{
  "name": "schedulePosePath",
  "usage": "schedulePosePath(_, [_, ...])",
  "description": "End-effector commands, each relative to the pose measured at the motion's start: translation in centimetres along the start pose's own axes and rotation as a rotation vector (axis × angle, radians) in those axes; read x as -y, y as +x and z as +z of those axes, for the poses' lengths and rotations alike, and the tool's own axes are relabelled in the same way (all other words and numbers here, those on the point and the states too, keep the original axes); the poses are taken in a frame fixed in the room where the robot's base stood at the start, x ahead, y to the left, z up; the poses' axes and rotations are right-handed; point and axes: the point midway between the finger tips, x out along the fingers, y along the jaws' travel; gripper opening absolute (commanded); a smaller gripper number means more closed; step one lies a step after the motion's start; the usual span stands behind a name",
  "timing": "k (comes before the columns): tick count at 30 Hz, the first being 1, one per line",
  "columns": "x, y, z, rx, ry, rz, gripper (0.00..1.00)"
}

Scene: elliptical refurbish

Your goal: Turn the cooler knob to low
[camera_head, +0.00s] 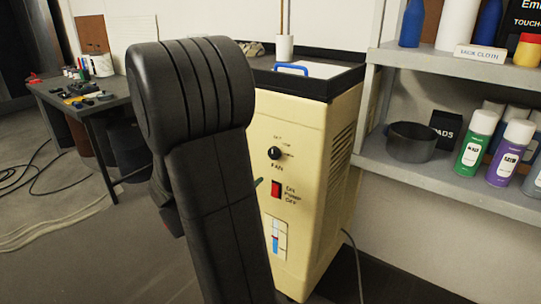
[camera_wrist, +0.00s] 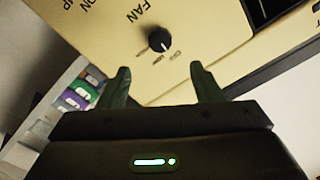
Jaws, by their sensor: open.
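The cooler (camera_head: 314,142) is a tall cream cabinet with a black top rim. Its black round knob (camera_head: 274,153) sits above the word FAN on the front panel, with small labels around it too blurred to read surely. In the wrist view the knob (camera_wrist: 159,40) shows a pale mark on its lower right side. My gripper (camera_wrist: 161,72) is open and empty, its two dark green fingers spread apart. The knob lies beyond the fingertips, roughly centred between them in the picture, and they appear clear of it. My arm hides most of the gripper in the head view.
A grey shelf (camera_head: 416,166) with spray cans (camera_head: 475,143) stands close on the right. A dark workbench (camera_head: 84,106) is at the left. A cable (camera_head: 355,262) runs down beside the cooler.

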Motion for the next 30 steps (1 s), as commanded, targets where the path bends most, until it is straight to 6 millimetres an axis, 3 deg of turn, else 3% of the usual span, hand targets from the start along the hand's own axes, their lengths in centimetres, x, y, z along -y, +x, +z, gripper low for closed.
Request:
schedulePosePath(15, [-0.1,9.4,0.1,-0.001,0.001,0.001,0.59])
schedulePosePath(21, [0.0,11.0,0.0,-0.001,0.000,-0.001,0.59])
schedulePosePath(30, [0.0,11.2,0.0,0.000,0.000,-0.001,0.59])
